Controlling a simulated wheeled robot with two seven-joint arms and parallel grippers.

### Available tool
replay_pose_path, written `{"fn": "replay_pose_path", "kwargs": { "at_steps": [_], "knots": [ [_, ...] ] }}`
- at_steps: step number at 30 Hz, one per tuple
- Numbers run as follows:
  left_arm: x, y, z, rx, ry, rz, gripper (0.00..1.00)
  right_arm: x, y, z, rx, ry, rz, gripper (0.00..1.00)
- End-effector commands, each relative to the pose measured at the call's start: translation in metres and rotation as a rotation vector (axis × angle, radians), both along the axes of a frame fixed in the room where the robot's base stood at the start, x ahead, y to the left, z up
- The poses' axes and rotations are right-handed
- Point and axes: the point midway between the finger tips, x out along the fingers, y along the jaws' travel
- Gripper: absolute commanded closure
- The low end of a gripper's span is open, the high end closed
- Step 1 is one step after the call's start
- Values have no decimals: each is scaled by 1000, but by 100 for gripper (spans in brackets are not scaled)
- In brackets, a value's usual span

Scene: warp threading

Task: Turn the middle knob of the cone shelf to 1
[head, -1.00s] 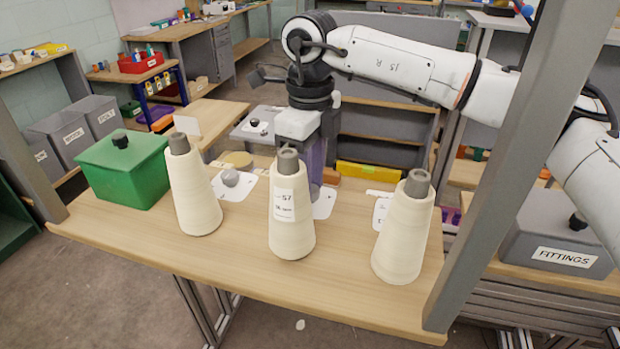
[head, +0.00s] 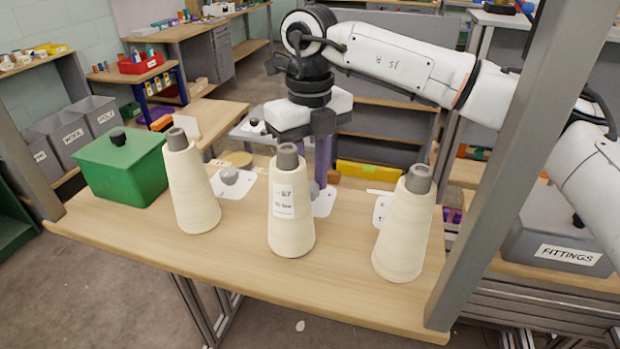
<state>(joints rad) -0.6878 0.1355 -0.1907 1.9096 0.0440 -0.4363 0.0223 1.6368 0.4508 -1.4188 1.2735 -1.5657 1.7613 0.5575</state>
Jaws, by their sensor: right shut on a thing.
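The cone shelf (head: 135,232) is a wooden board bearing three cream yarn cones: left (head: 192,190), middle (head: 292,235) and right (head: 402,240). Behind the middle cone is a white dial plate (head: 325,203) with the grey middle knob (head: 314,189), mostly hidden by the cone and fingers. My right gripper (head: 315,175) points down there, shut on the middle knob. The knob's pointer and the plate's numbers cannot be read. The left knob (head: 230,176) stands on its own white plate. The right plate (head: 380,208) is partly covered by its cone. My left gripper is out of view.
A green lidded box (head: 125,170) stands at the shelf's left end. Grey posts rise at both sides; the right post (head: 490,170) crosses in front of my right arm. A grey FITTINGS box (head: 560,245) stands right of it. The shelf's front strip is clear.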

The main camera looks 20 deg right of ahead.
Motion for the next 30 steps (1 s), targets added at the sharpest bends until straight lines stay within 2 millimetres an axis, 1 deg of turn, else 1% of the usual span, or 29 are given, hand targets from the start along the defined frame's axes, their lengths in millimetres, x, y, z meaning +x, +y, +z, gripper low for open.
{"fn": "replay_pose_path", "kwargs": {
  "at_steps": [6, 15, 21, 30],
  "knots": [
    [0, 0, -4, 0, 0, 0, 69, 1, 0, 0, -1, -2, -199, 96],
    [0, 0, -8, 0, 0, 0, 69, 1, 0, 1, 0, -3, -412, 96],
    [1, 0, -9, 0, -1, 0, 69, 1, 0, 1, 1, -4, -495, 96],
    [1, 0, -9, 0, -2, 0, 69, 1, 0, 1, 1, -4, -539, 96]
  ]
}}
